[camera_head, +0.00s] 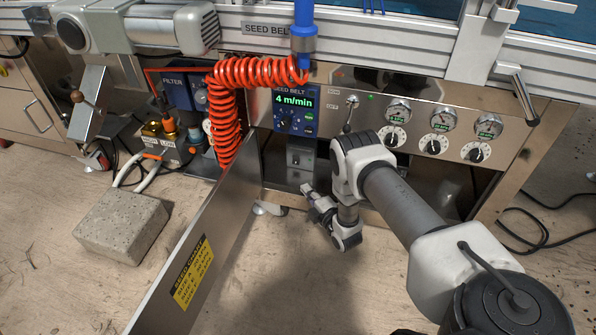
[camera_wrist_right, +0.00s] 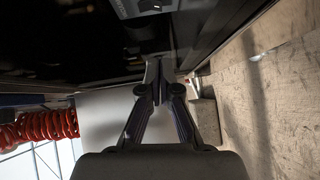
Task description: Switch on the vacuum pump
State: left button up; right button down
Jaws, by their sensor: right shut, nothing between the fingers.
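I cannot tell for certain which part is the vacuum pump. A small grey switch box (camera_head: 300,158) sits low in the bench front, under the blue seed belt display (camera_head: 296,108). A grey box with a dark switch (camera_wrist_right: 145,7) also shows at the top edge of the right wrist view. My right gripper (camera_head: 308,190) is low in front of the bench, below the switch box and apart from it. In the right wrist view its fingers (camera_wrist_right: 160,82) are together and empty. My left gripper is in neither view.
An open metal door (camera_head: 225,230) with a yellow label stands left of my right gripper. A red coiled hose (camera_head: 228,110) hangs above it. Gauges and knobs (camera_head: 440,122) line the panel at right. A concrete block (camera_head: 122,225) lies on the floor at left.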

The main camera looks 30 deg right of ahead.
jog(key=b, duration=0.4)
send_near(293, 163)
jog(key=w+a, duration=0.2)
jog(key=w, duration=0.1)
jog(key=shift+a+f, duration=0.3)
jog(key=shift+a, duration=0.1)
jog(key=w+d+b, duration=0.2)
jog(key=shift+w+d+f+b, duration=0.1)
jog(key=shift+w+d+b, duration=0.2)
jog(key=shift+w+d, duration=0.2)
jog(key=shift+w, duration=0.05)
jog(key=shift+w+d+b, duration=0.15)
jog(key=shift+d+b, duration=0.05)
jog(key=shift+b, duration=0.1)
